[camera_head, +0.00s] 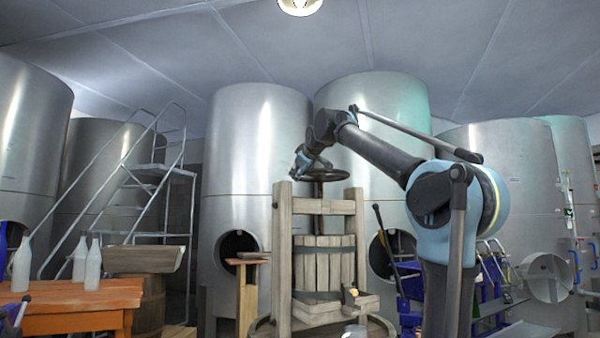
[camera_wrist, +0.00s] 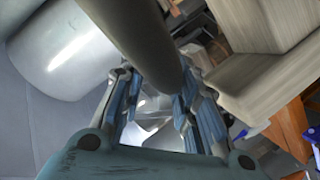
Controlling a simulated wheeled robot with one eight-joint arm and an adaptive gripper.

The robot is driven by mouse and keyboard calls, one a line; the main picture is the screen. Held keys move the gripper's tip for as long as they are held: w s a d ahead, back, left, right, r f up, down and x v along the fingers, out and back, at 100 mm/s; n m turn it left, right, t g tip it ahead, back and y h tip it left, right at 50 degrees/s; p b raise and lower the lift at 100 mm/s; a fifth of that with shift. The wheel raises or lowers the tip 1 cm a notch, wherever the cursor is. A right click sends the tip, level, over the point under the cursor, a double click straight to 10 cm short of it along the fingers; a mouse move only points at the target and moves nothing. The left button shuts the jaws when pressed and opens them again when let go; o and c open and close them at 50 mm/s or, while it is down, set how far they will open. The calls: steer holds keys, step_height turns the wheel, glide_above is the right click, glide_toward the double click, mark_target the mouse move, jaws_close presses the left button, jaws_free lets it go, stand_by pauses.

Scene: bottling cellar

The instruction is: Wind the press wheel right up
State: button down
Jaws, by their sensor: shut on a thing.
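The press wheel (camera_head: 335,175) is a dark handwheel on an upright screw above the wooden press (camera_head: 283,240). The press has two posts, a crossbeam and a slatted basket (camera_head: 320,265) inside the frame. My gripper (camera_head: 307,165) reaches the left side of the wheel from above. In the wrist view my gripper (camera_wrist: 155,85) is shut on a thick dark bar (camera_wrist: 145,35), which looks like the wheel's rim. The fingers hide part of it. The head view is too small to show the exact contact.
Large steel tanks (camera_head: 258,150) stand behind the press. An orange table (camera_head: 75,305) with white bottles (camera_head: 22,265) is at the left, by a metal stair (camera_head: 150,180). A small wooden stand (camera_head: 247,290) is just left of the press. Blue equipment (camera_head: 410,290) stands to its right.

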steer(key=shift+d+f, duration=0.15)
steer(key=shift+d, duration=0.1)
steer(key=c, duration=1.2)
jaws_free()
steer(key=shift+w+d, duration=0.15)
steer(key=shift+o, duration=0.6)
steer(key=shift+w+f, duration=0.35)
steer(key=shift+w, duration=0.25)
steer(key=shift+w+f, duration=0.3)
steer(key=shift+w, duration=0.25)
steer(key=shift+s+r, duration=0.35)
steer(key=shift+s, duration=0.25)
steer(key=shift+s+r, duration=0.3)
steer(key=shift+s, duration=0.4)
steer(key=v, duration=1)
steer(key=shift+s+d, duration=0.3)
steer(key=shift+s, duration=0.05)
steer(key=shift+r, duration=0.1)
steer(key=shift+c, duration=0.2)
